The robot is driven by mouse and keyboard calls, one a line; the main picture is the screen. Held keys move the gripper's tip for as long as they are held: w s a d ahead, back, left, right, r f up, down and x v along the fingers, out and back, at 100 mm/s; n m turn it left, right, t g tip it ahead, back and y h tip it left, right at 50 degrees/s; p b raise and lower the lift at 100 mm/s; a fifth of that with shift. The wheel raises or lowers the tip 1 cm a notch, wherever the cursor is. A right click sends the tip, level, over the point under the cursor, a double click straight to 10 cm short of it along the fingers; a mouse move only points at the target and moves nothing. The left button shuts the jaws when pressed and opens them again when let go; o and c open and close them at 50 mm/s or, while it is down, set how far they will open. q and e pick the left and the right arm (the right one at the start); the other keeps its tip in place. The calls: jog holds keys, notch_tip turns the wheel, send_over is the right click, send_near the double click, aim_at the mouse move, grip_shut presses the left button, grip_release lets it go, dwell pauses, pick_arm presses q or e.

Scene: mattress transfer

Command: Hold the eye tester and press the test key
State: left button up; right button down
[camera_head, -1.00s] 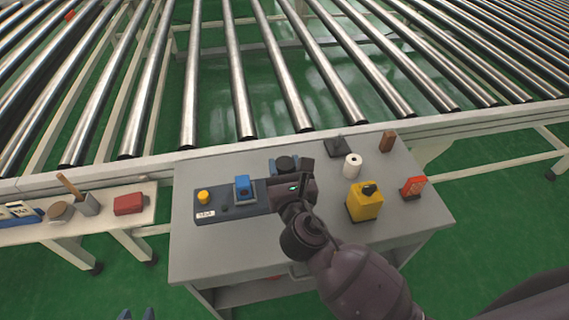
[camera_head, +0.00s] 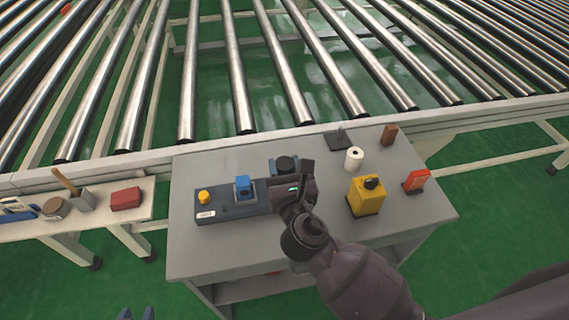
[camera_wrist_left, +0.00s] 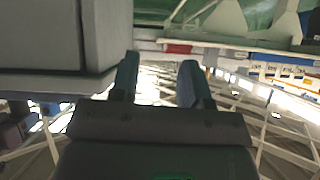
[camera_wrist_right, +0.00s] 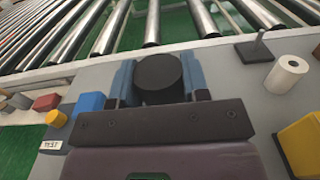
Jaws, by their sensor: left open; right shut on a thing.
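A dark flat unit (camera_head: 225,212) lies on the grey table, with a yellow round key (camera_head: 204,197) at its left end and a blue block (camera_head: 243,187) further right. In the right wrist view a TEST label (camera_wrist_right: 52,146) sits by the yellow key (camera_wrist_right: 56,118). My right gripper (camera_head: 294,166) is shut on a black cylinder (camera_wrist_right: 158,76), which stands upright between its blue fingers at the unit's right end. I cannot tell whether the cylinder is joined to the unit. My left gripper (camera_wrist_left: 158,80) is open and empty; its fingertips show low in the head view (camera_head: 137,314), below the table.
The grey table (camera_head: 196,259) also holds a yellow container (camera_head: 365,198), a white roll (camera_head: 354,158), a red item (camera_head: 416,180) and a brown block (camera_head: 389,134). A roller conveyor (camera_head: 240,95) runs behind. A side bench (camera_head: 140,213) with a red box (camera_head: 126,198) stands left.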

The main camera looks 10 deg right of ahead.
pick_arm(q)
jog(key=shift+w, duration=0.1)
pick_arm(e)
jog(key=shift+f, duration=0.35)
pick_arm(q)
jog(key=shift+f+b, duration=0.45)
jog(key=shift+b, duration=0.05)
pick_arm(e)
jog(key=shift+f, duration=0.5)
pick_arm(q)
jog(key=shift+d+f+b, duration=0.1)
jog(key=shift+f+b, duration=0.2)
jog(key=shift+b, duration=0.15)
pick_arm(e)
jog(key=shift+f, duration=0.75)
pick_arm(q)
jog(key=shift+w+r, duration=0.2)
jog(key=shift+r, duration=0.05)
jog(key=c, duration=0.7)
jog(key=shift+s+f, duration=0.3)
jog(key=shift+s, duration=0.05)
grip_shut()
jog(key=shift+w+r, duration=0.25)
jog(key=shift+w, duration=0.1)
jog(key=shift+s+f, duration=0.1)
